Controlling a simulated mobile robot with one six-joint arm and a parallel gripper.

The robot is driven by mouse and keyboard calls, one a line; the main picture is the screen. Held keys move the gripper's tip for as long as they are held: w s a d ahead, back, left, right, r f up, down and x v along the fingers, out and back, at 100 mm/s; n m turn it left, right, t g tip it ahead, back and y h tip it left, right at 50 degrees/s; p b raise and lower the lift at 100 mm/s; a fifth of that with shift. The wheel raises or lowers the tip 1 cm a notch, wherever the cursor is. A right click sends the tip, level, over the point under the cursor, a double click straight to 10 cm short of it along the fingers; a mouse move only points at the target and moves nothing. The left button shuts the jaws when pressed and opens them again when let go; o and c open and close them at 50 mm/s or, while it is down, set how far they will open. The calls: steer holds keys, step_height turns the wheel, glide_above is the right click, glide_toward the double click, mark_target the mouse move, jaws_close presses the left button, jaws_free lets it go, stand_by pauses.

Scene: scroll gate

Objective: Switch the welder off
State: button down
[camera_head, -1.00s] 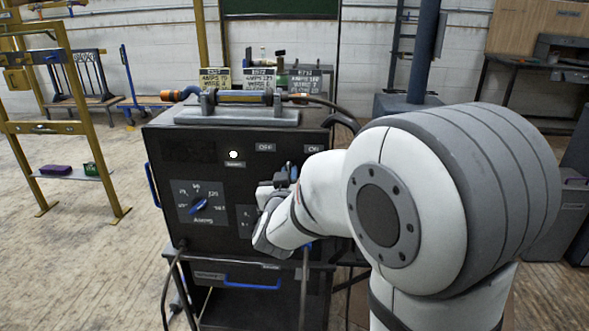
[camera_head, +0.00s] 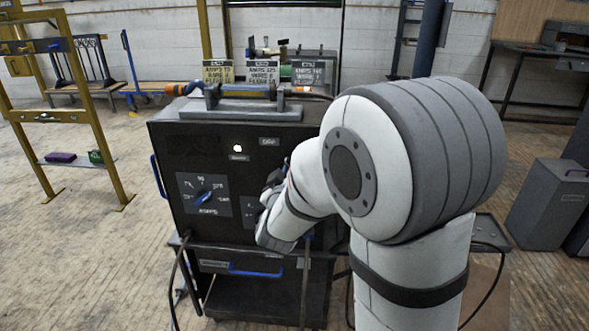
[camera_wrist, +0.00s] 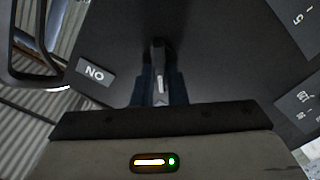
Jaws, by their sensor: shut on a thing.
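The welder (camera_head: 172,225) is a black box on a cart with a front panel. My gripper (camera_head: 270,183) is at the panel right of the dial, mostly hidden by my arm in the head view. In the wrist view, my gripper (camera_wrist: 160,88) is shut on a grey switch lever (camera_wrist: 159,58) between its dark blue fingers. The ON label (camera_wrist: 95,73) shows upside down beside it. My arm hides that label in the head view.
A yellow frame (camera_head: 95,150) stands at left and grey cabinets (camera_head: 545,200) at right. Cables hang before the cart.

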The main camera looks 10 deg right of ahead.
steer(key=shift+s+d+f, duration=0.1)
steer(key=shift+d+f, duration=0.05)
steer(key=shift+f, duration=0.15)
steer(key=c, duration=1.6)
jaws_free()
steer(key=shift+c, duration=0.2)
steer(key=shift+o, duration=0.9)
steer(key=shift+r, duration=0.2)
steer(key=v, duration=0.7)
steer(key=shift+s, duration=0.25)
steer(key=shift+r, duration=0.1)
